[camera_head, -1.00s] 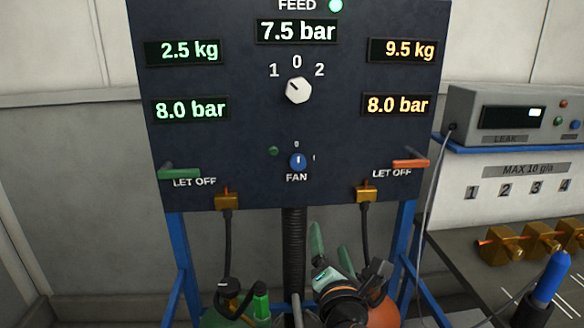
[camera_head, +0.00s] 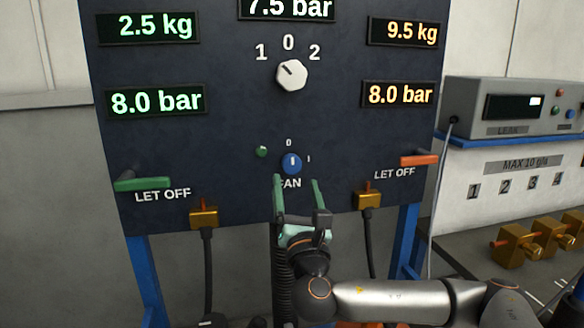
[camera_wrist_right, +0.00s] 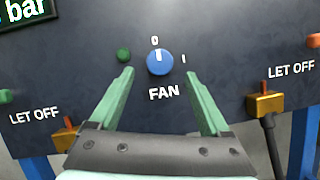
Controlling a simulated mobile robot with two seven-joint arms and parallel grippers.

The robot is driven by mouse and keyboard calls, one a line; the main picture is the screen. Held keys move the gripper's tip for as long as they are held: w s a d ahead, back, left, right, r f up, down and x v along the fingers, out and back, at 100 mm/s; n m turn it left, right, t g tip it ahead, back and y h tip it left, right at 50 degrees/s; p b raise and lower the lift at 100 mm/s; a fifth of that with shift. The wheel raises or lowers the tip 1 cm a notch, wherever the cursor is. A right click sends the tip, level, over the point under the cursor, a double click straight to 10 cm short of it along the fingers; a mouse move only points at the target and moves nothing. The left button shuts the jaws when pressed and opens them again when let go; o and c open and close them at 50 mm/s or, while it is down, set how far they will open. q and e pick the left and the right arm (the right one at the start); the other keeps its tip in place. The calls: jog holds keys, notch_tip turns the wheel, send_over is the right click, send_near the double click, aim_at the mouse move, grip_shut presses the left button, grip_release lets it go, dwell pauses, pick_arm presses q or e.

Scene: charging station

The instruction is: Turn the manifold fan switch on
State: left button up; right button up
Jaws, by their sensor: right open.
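The blue fan switch (camera_head: 291,163) is a round knob low on the dark manifold panel (camera_head: 340,130), above the FAN label. Its white mark points up toward 0, also in the right wrist view (camera_wrist_right: 160,61); the 1 mark is to its right. A small dark green lamp (camera_head: 262,151) sits left of the knob. My right gripper (camera_head: 296,182) is open and empty just below the knob, green fingers pointing up toward it. In the right wrist view its fingertips (camera_wrist_right: 158,74) stand left and right of the knob, apart from it. My left gripper is not in view.
A green LET OFF lever (camera_head: 142,184) and an orange one (camera_head: 419,160) flank the switch. Brass fittings with hoses (camera_head: 204,217) hang below the panel. A white selector knob (camera_head: 291,75) sits above. A leak tester (camera_head: 510,107) stands at right.

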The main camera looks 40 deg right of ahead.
aim_at(292, 168)
jog(key=x, duration=0.4)
jog(key=shift+w+d+r, duration=0.1)
jog(key=shift+w+d, duration=0.05)
jog(key=shift+w, duration=0.1)
jog(key=shift+w+d+r, duration=0.2)
jog(key=shift+w+d, duration=0.15)
jog(key=shift+w, duration=0.15)
jog(key=shift+c, duration=0.4)
grip_shut()
